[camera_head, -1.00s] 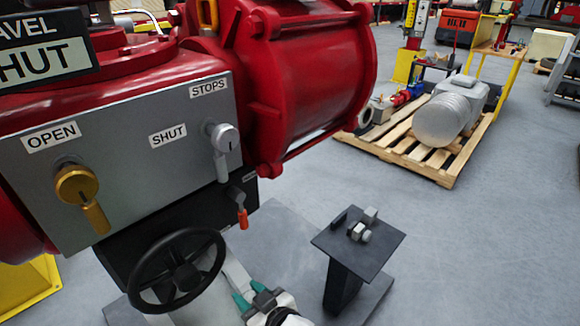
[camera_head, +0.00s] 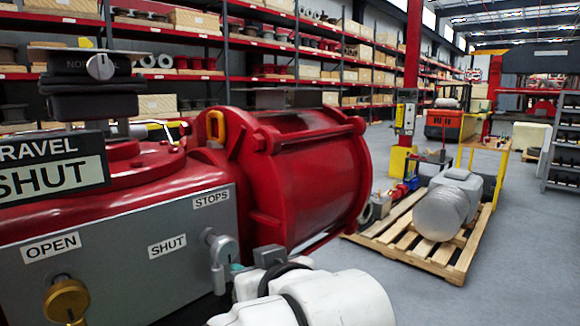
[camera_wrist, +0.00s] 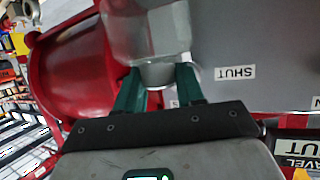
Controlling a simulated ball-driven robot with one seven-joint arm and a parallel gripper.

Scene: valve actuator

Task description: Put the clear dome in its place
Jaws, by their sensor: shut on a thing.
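In the wrist view, my gripper (camera_wrist: 158,88) has its green fingers shut on the narrow grey end of a pale, see-through piece, which looks like the clear dome (camera_wrist: 148,35). The dome extends beyond the fingertips, in front of the grey panel and red housing. In the head view, my gripper (camera_head: 237,268) is beside the grey lever on the panel's right edge, partly hidden by my white wrist. I cannot make out the dome there. A black unit with a grey knob (camera_head: 99,67) stands on top of the red actuator (camera_head: 150,165). Which spot takes the dome is not clear.
The grey panel (camera_head: 130,260) carries OPEN and SHUT labels, a brass lock (camera_head: 66,300) and the grey lever (camera_head: 217,255). A large red cylinder (camera_head: 300,175) juts out behind my gripper. A pallet (camera_head: 400,245) with a motor stands right. Floor beyond is open.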

